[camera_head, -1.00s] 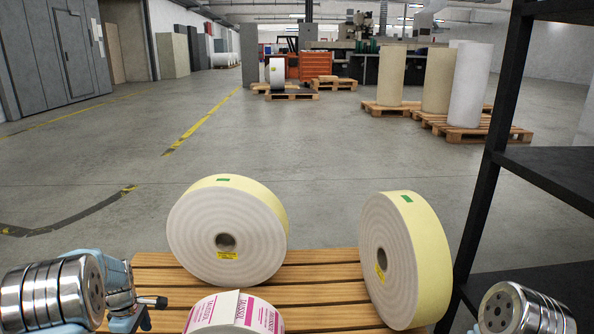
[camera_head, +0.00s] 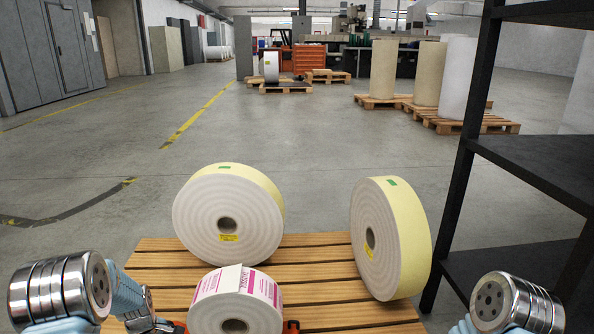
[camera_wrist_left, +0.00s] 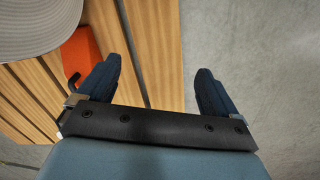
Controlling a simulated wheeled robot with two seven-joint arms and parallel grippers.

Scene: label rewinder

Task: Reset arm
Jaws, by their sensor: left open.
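My left arm comes in at the lower left of the head view, its hand beside the wooden slatted platform (camera_head: 300,292) and partly cut off by the bottom edge. In the left wrist view the left gripper (camera_wrist_left: 158,85) is open, with nothing between its fingers. Wood slats and grey floor show beyond them. At the lower right of the head view only part of my right arm shows; its gripper is out of the frame. A small roll of pink and white labels (camera_head: 262,287) stands at the platform's front, left of its middle.
Two large cream rolls, one at left (camera_head: 228,214) and one at right (camera_head: 405,240), stand on edge on the platform. An orange-red part (camera_wrist_left: 82,55) lies near the left finger in the wrist view. A black shelf rack (camera_head: 462,165) stands at right. The floor behind is open.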

